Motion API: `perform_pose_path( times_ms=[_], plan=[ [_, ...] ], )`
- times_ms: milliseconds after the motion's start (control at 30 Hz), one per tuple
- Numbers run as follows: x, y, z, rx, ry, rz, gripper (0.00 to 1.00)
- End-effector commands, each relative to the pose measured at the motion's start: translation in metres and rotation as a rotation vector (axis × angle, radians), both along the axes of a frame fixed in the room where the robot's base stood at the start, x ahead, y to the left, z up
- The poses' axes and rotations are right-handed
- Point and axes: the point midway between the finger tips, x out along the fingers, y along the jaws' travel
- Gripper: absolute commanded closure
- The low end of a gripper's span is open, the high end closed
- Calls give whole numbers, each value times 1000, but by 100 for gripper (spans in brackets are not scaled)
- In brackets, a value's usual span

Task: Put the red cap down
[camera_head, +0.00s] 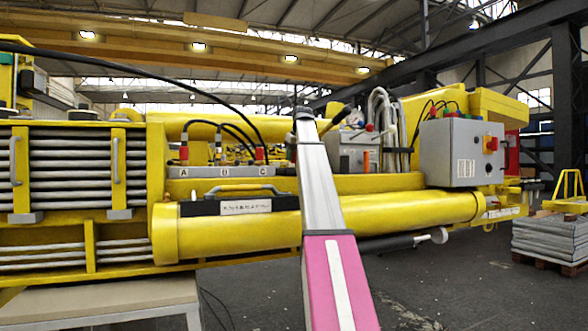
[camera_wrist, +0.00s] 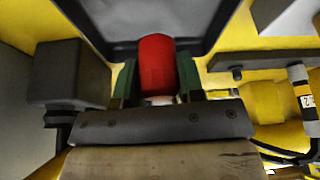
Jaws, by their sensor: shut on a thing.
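In the wrist view, a red cap (camera_wrist: 157,62) sits between the two green fingertips of my gripper (camera_wrist: 157,82), which is shut on it. The cap's red body points away from the gripper, and a pale part shows at its near end. Behind the cap is a grey surface with a dark border (camera_wrist: 210,22); I cannot tell whether the cap touches it. In the head view my arm reaches up to the machine, and the gripper and held cap cannot be made out there.
A grey control box (camera_head: 461,152) stands right. A yellow cylinder (camera_head: 250,234) runs along the front. In the wrist view, a banded connector (camera_wrist: 300,88) is at right.

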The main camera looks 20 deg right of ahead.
Motion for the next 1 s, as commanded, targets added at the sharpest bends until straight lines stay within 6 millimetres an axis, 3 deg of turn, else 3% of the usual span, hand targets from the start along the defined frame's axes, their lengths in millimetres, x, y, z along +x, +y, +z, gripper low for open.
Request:
perform_pose_path(
  times_ms=[400, 767, 800, 833, 1000],
  plan=[
    [-1, 0, -44, 0, 0, 0, 100],
    [0, 0, -47, 0, 1, 0, 100],
    [0, 0, -47, 0, 0, 0, 51],
    [0, 0, -47, 0, 0, 0, 41],
    [0, 0, -47, 0, 0, 0, 38]
  ],
)
